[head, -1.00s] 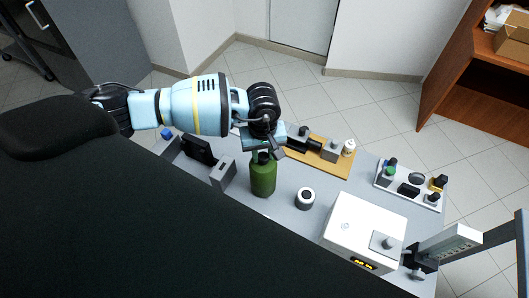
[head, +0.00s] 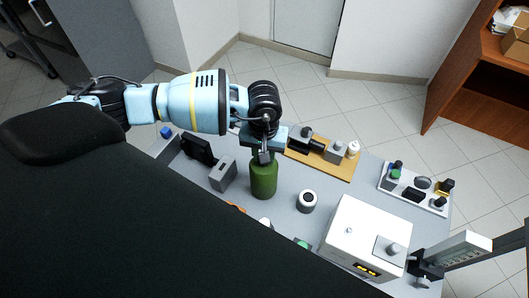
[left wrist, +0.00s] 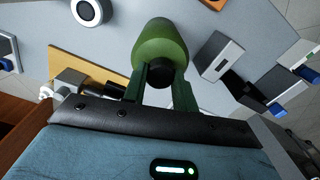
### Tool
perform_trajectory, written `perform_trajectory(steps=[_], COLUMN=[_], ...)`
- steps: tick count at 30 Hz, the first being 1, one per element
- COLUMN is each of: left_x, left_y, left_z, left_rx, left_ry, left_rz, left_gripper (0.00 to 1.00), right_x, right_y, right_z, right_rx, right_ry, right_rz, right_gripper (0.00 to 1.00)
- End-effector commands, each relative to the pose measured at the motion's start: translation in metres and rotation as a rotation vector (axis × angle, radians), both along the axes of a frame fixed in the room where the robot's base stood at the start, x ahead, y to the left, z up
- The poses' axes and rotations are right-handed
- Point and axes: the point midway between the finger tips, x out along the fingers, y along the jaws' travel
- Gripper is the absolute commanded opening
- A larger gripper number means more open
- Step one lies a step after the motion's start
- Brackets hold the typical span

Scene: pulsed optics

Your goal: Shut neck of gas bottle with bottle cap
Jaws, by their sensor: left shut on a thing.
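The green gas bottle (head: 264,181) stands upright on the grey table. My left gripper (head: 264,154) is directly above its neck. In the left wrist view the bottle (left wrist: 160,42) shows between and beyond the fingers. My left gripper (left wrist: 166,88) is shut on a small black piece, which looks like the bottle cap (left wrist: 154,76), at the neck end of the bottle. Whether the cap is seated on the neck or just above it cannot be told. The fingers hide the neck in the head view. My right gripper is not in view.
A grey block (head: 223,173) stands just left of the bottle, and a white-and-black round part (head: 306,200) stands to its right. A tan board (head: 335,167) with parts lies behind. A white box (head: 362,235) and a white tray (head: 415,190) are further right.

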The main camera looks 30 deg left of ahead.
Motion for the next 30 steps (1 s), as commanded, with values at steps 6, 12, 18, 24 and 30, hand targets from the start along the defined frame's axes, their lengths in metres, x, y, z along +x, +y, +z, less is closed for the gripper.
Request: perform_trajectory(steps=[6, 12, 18, 24, 30], left_x=[0.001, 0.001, 0.001, 0.002, 0.001], left_y=[0.0, 0.0, 0.0, 0.0, 0.0], left_z=[0.001, 0.001, 0.001, 0.02, 0.054], left_rx=[-0.001, 0.0, -0.001, -0.003, -0.001], left_ry=[-0.001, -0.002, -0.003, -0.007, -0.006], left_rz=[0.003, 0.004, 0.004, 0.004, 0.003], left_gripper=[0.46, 0.53, 0.53, 0.53, 0.53], right_x=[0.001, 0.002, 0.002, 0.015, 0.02], right_y=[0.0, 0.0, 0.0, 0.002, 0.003], right_z=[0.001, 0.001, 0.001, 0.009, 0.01], right_rx=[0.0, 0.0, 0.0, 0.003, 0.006], right_ry=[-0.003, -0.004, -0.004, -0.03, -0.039], right_rz=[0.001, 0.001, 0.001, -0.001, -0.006], right_gripper=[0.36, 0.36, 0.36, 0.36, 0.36])
